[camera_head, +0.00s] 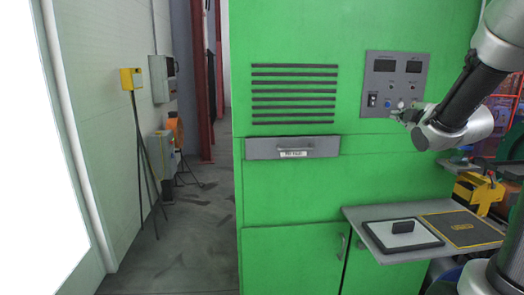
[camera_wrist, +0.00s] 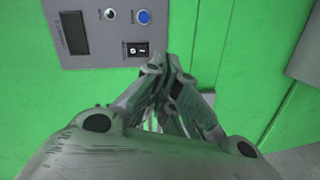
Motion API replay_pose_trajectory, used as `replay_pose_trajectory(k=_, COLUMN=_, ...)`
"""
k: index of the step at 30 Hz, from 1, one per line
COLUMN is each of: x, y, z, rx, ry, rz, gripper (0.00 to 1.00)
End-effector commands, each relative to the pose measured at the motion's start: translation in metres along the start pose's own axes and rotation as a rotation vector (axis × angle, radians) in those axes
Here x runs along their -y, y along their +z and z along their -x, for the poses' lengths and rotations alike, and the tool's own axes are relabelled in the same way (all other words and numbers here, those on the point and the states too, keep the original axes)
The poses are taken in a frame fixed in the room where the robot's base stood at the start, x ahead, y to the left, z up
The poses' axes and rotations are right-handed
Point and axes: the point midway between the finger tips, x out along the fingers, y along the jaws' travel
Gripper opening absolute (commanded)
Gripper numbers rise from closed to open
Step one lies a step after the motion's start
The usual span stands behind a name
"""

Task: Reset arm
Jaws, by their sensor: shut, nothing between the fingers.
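My gripper (camera_wrist: 167,68) is shut and empty in the wrist view, with its fingertips together in front of the green cabinet face. In the head view my gripper (camera_head: 397,115) is at the lower right of the grey control panel (camera_head: 393,80), and my arm comes in from the right edge. The panel has two dark displays, a black rocker switch (camera_head: 373,99), a blue button (camera_head: 388,103) and other small knobs. The wrist view shows the rocker switch (camera_wrist: 137,50) just left of the fingertips and the blue button (camera_wrist: 144,17) above it. I cannot tell whether the fingertips touch anything.
The green cabinet (camera_head: 290,185) fills the middle, with a grey drawer (camera_head: 265,148) under vent slots. A grey shelf (camera_head: 360,214) below my arm bears a white framed pad with a black block and a dark mat (camera_head: 465,228). An open aisle (camera_head: 195,240) lies left.

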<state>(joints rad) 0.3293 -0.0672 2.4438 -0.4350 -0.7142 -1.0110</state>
Motion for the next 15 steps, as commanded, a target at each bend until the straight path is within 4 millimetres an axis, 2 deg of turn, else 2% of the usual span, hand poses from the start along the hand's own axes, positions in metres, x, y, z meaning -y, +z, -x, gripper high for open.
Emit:
replay_pose_trajectory(k=1, x=0.026, y=0.019, z=0.004, rx=0.082, ry=-0.095, rz=-0.108, gripper=0.00)
replay_pose_trajectory(k=3, x=0.063, y=0.045, z=0.022, rx=0.231, ry=-0.229, rz=-0.292, gripper=0.00)
replay_pose_trajectory(k=5, x=0.089, y=0.059, z=0.047, rx=0.367, ry=-0.324, rz=-0.449, gripper=0.00)
replay_pose_trajectory(k=6, x=0.105, y=0.063, z=0.067, rx=0.457, ry=-0.379, rz=-0.550, gripper=0.00)
replay_pose_trajectory(k=8, x=0.125, y=0.062, z=0.100, rx=0.588, ry=-0.450, rz=-0.692, gripper=0.00)
replay_pose_trajectory(k=11, x=0.151, y=0.049, z=0.160, rx=0.791, ry=-0.549, rz=-0.899, gripper=0.00)
replay_pose_trajectory(k=15, x=0.173, y=0.012, z=0.244, rx=1.010, ry=-0.659, rz=-1.109, gripper=0.00)
